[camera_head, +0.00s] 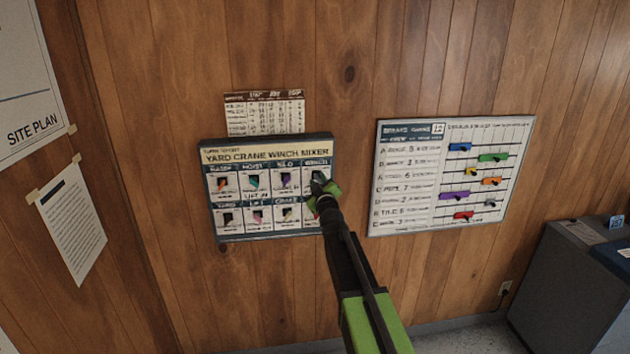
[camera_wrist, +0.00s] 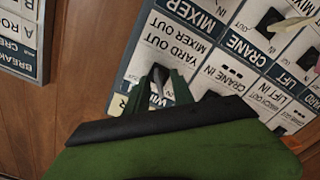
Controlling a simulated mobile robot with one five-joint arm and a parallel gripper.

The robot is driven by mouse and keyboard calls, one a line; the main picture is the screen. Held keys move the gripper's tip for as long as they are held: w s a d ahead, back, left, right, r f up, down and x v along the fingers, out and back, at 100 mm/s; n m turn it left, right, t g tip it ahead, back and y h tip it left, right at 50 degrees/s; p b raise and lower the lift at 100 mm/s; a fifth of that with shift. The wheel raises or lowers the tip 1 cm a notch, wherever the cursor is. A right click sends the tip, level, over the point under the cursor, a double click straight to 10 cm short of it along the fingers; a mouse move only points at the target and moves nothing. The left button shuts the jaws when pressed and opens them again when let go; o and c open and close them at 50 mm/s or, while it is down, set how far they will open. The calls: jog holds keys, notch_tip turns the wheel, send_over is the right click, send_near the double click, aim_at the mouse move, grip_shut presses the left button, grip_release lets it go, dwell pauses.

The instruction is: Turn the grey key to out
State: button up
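The key board (camera_head: 265,149), headed YARD CRANE WINCH MIXER, hangs on the wood wall with two rows of coloured keys. The grey key (camera_wrist: 157,94) shows in the wrist view, at a dark slot. In the head view my gripper (camera_head: 322,190) is at the board's top right position and mostly covers that key. In the wrist view the green fingers of my gripper (camera_wrist: 160,92) stand on either side of the grey key, with a gap visible between them. Contact with the key cannot be made out. The key's exact angle is hard to tell.
A white chart board (camera_head: 405,215) with coloured sliders hangs to the right. A printed table (camera_head: 265,112) is above the key board. Papers, one a site plan (camera_head: 25,95), are at the left. A grey cabinet (camera_head: 565,295) stands at the lower right.

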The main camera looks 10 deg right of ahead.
jog(key=shift+d, duration=0.1)
grip_shut()
jog(key=shift+m, duration=0.3)
jog(key=shift+a+m, duration=0.2)
jog(key=shift+m, duration=7.4)
